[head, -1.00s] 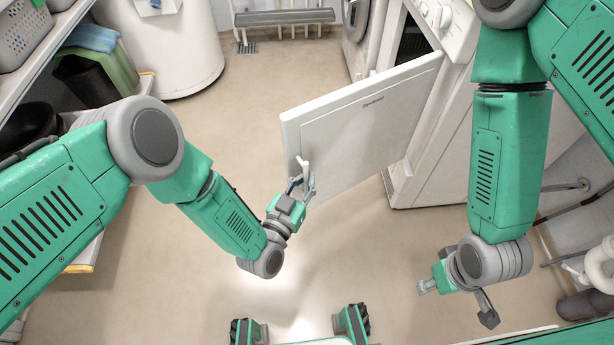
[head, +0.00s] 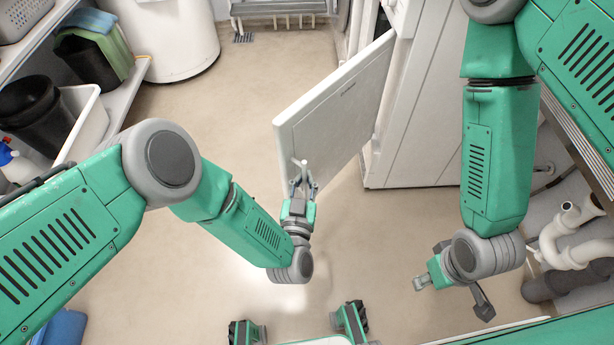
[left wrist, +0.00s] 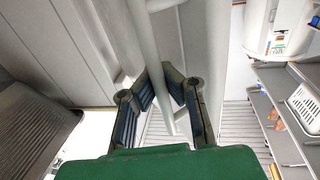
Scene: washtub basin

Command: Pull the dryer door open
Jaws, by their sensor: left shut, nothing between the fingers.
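The white dryer door (head: 345,105) stands well open, swung out from the dryer (head: 422,110) on the right. A pale handle (head: 301,166) shows near the door's lower free corner. My left gripper (head: 303,184) is at this handle, shut with nothing between its fingers. In the left wrist view, the fingers (left wrist: 162,88) angle in near a white bar (left wrist: 145,38); whether they touch it I cannot tell.
Shelves with a white bin (head: 88,125) and a black bucket (head: 36,112) stand at the left. A white tank (head: 172,38) is at the back left. White pipes (head: 572,235) are at the far right. The floor (head: 215,120) left of the door is clear.

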